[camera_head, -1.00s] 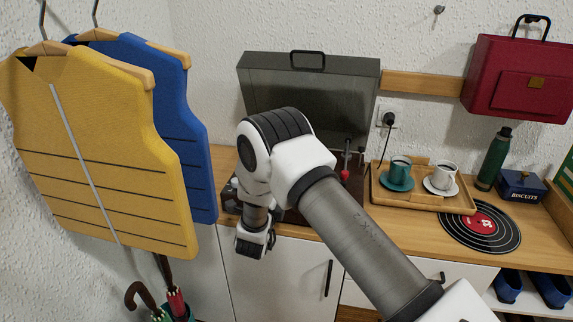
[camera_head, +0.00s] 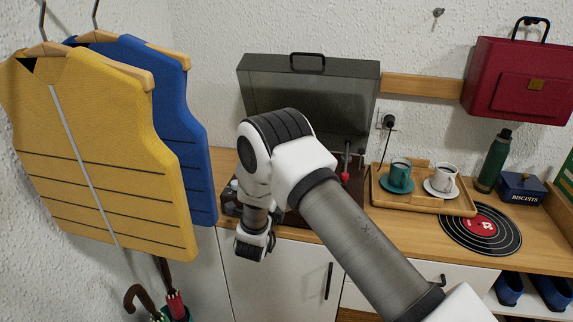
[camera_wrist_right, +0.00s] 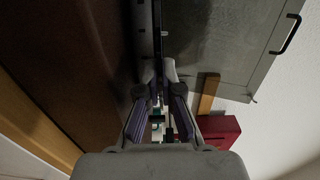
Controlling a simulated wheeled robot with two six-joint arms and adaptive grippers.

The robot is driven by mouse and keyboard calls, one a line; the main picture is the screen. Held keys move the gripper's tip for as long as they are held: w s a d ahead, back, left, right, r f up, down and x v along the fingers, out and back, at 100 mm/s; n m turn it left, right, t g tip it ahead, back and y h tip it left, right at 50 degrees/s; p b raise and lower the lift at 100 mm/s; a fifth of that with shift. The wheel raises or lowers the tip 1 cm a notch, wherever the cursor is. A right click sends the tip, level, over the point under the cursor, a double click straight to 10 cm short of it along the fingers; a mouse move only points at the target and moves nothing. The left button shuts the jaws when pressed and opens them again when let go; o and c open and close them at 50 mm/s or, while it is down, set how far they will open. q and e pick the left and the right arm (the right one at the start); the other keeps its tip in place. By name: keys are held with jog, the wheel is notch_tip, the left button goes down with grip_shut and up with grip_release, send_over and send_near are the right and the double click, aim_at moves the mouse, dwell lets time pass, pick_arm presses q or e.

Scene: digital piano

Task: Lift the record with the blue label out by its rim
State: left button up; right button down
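No record with a blue label can be made out; my right arm hides most of the turntable's deck. The record player (camera_head: 353,186) is dark brown, on the counter, with its grey lid (camera_head: 262,92) raised. My right gripper (camera_head: 262,252) hangs at its front left corner, just in front of the counter. In the right wrist view its fingers (camera_wrist_right: 159,82) are close together beside a dark brown surface. A thin upright strip shows between them, and I cannot tell whether they touch anything. My left gripper is not in view.
A record with a red label (camera_head: 455,226) lies on the counter at right. A wooden tray (camera_head: 420,203) holds a teal cup and a white cup. A green bottle (camera_head: 493,165) and biscuit tin (camera_head: 522,190) stand behind. Yellow (camera_head: 90,160) and blue vests hang at left.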

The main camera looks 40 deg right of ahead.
jog(key=shift+r+p, duration=0.5)
jog(key=shift+r, duration=0.65)
jog(key=shift+r, duration=0.15)
jog(key=shift+s+a+r+p, duration=0.3)
jog(key=shift+a+r+p, duration=0.1)
jog(key=shift+r, duration=0.25)
jog(key=shift+s+a+r+p, duration=0.35)
jog(key=shift+r+p, duration=0.1)
jog(key=shift+r, duration=0.15)
jog(key=shift+s+a+r+p, duration=0.3)
jog(key=shift+a+r+p, duration=0.1)
jog(key=shift+r, duration=0.25)
jog(key=shift+f, duration=0.1)
